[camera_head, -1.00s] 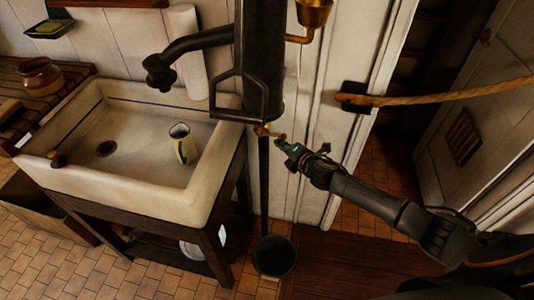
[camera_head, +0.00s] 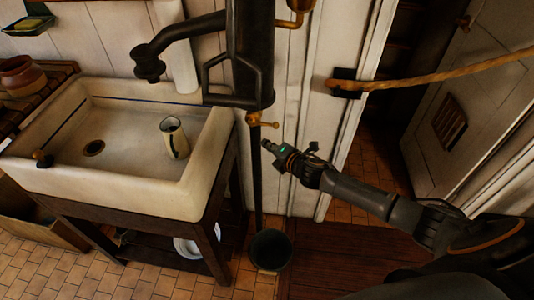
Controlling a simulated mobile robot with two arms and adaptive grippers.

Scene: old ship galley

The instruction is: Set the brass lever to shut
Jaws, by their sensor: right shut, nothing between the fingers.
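The small brass lever (camera_head: 264,121) sits on a fitting at the lower end of the dark pump column (camera_head: 250,60), just right of the sink. Its handle points to the right, about level. My right gripper (camera_head: 267,146) comes in from the right and is shut and empty. Its tip is just below the lever in the picture and looks apart from it; the depth between them is hard to judge. My left gripper is not in view.
The white sink (camera_head: 120,187) with a jug (camera_head: 174,138) in it stands left. A dark bucket (camera_head: 270,250) stands on the floor below the lever. A rope (camera_head: 440,75) hangs across the doorway at right. The floor between bucket and doorway is clear.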

